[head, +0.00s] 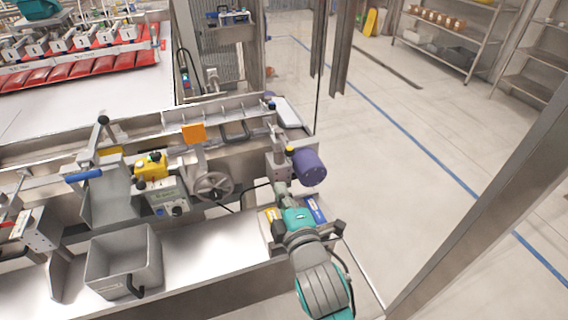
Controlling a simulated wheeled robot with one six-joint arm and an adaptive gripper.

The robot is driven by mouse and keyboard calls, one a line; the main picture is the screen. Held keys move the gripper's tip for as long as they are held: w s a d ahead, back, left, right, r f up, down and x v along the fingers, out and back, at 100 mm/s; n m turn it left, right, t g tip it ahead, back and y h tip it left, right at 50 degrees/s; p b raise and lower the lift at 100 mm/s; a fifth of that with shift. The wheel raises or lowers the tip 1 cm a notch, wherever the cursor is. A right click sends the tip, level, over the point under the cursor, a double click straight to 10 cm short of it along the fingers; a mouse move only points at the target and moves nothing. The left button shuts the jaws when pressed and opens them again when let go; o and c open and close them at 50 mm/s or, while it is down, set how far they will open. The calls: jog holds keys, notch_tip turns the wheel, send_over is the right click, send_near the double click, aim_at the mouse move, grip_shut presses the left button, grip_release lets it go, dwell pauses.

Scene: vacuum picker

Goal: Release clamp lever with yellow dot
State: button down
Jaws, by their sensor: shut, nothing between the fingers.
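My gripper (280,187) is at the end of my teal and grey arm, at the right end of the machine. It is small in the head view and shut, with nothing seen in it. Its tips are just below a grey metal bracket (277,165) beside a purple cylinder (310,166). I cannot tell whether they touch the bracket. A small yellow spot (290,150) shows on the bracket's upper right, near the cylinder. Whether it marks the clamp lever is too small to tell, and no lever is clearly made out there.
A grey bin (124,260) stands on the front steel shelf (215,255). A blue-handled lever (84,176) is farther left. Open floor lies right.

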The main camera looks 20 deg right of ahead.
jog(key=shift+w+a+r, duration=0.1)
jog(key=shift+r, duration=0.2)
send_near(285, 143)
jog(key=w+a, duration=0.4)
jog(key=a, duration=0.2)
jog(key=shift+w+d+f, duration=0.1)
jog(key=shift+d+f, duration=0.05)
jog(key=shift+d, duration=0.75)
jog(key=shift+d+f, duration=0.1)
jog(key=shift+d, duration=0.8)
jog(key=shift+d, duration=0.2)
